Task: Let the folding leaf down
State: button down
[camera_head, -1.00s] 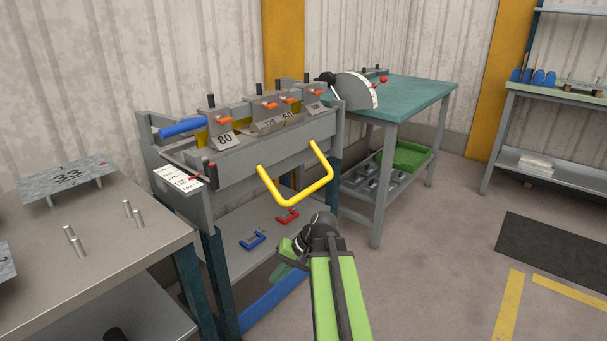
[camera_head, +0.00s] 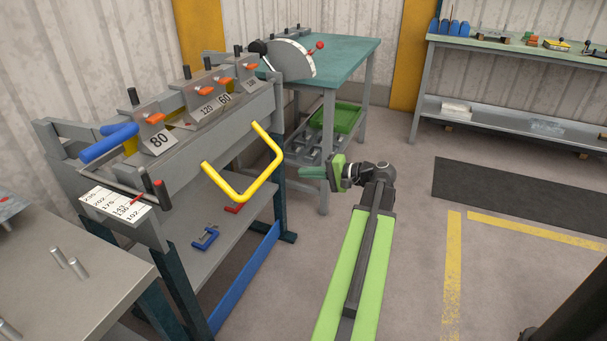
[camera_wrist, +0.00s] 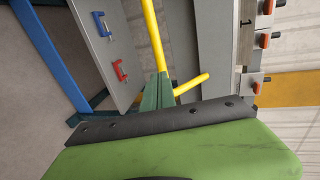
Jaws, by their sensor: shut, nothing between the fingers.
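The panel bender stands at the left in the head view. Its grey folding leaf (camera_head: 183,154) runs along the front, and a yellow U-shaped handle (camera_head: 243,196) sticks out from it, angled outward and down. My gripper (camera_head: 312,172) is to the right of the handle in the head view, pointing left, with its green fingers together and empty. In the wrist view, the fingertips (camera_wrist: 158,86) cover part of the yellow handle (camera_wrist: 153,38). I cannot tell the exact gap, but the head view shows them apart.
A blue clamp (camera_head: 205,238) and a red clamp (camera_head: 233,208) lie on the bender's lower shelf. A teal-topped table (camera_head: 345,60) stands behind, with a green bin (camera_head: 335,118) below. A grey table (camera_head: 75,295) is at front left. The floor at right is open, with a dark mat (camera_head: 520,198).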

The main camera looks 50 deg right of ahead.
jog(key=b+x, duration=0.2)
jog(key=x, duration=0.8)
jog(key=shift+w+a+f, duration=0.1)
jog(key=shift+w+a, duration=0.05)
jog(key=shift+w+a+f+b, duration=0.25)
jog(key=shift+w+f+b, duration=0.4)
jog(key=shift+w+b, duration=0.15)
jog(key=p, duration=0.3)
send_near(271, 172)
jog(key=s+d, duration=0.1)
jog(key=s, duration=0.4)
jog(key=shift+s+d, duration=0.1)
jog(key=shift+s, duration=0.25)
